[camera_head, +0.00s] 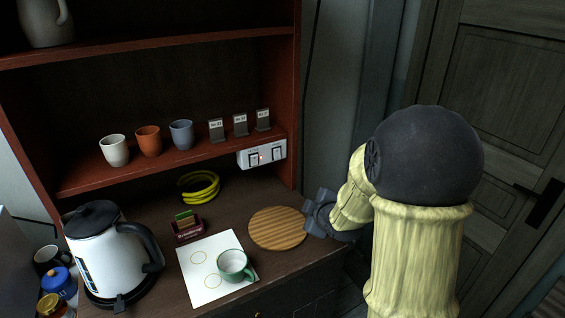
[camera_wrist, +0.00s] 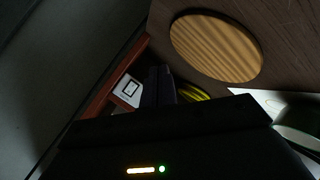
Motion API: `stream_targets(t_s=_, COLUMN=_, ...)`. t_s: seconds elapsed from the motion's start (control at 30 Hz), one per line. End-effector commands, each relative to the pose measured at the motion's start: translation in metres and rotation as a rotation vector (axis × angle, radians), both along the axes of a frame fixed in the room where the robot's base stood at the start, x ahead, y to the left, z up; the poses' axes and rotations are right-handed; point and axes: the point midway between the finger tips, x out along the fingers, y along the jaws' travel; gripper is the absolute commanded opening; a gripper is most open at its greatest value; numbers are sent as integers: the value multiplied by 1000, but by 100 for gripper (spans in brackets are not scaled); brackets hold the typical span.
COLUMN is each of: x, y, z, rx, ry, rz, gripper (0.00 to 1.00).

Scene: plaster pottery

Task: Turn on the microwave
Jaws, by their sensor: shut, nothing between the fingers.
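No microwave can be made out for sure in either view. A grey surface (camera_head: 14,250) is cut off at the left edge of the head view, and I cannot tell what it belongs to. A white switch panel (camera_head: 274,154) with two switches and a small red light is under the shelf's right end. Part of a white panel also shows in the wrist view (camera_wrist: 127,91), just left of the fingers. My gripper (camera_head: 316,216) is shut and empty, at the right of the round wooden board (camera_head: 277,228). Its fingers show in the wrist view (camera_wrist: 158,84), apart from the panel.
A white kettle (camera_head: 108,254) stands at the left of the counter. A green cup (camera_head: 233,265) sits on a white sheet (camera_head: 197,284). Cups and small cards (camera_head: 240,125) line the shelf. A door (camera_head: 500,110) is at right.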

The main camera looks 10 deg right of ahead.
Motion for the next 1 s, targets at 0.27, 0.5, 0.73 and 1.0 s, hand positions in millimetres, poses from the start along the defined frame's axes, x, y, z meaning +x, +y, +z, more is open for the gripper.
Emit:
stream_targets(t_s=0.27, x=59, y=-4, z=32, rx=-346, ry=-426, rz=358, gripper=0)
stream_targets(t_s=0.5, x=66, y=-1, z=43, rx=-445, ry=-559, rz=439, gripper=0)
stream_targets(t_s=0.73, x=66, y=-1, z=44, rx=-444, ry=-558, rz=439, gripper=0)
stream_targets(t_s=1.0, x=82, y=5, z=43, rx=-441, ry=-559, rz=441, gripper=0)
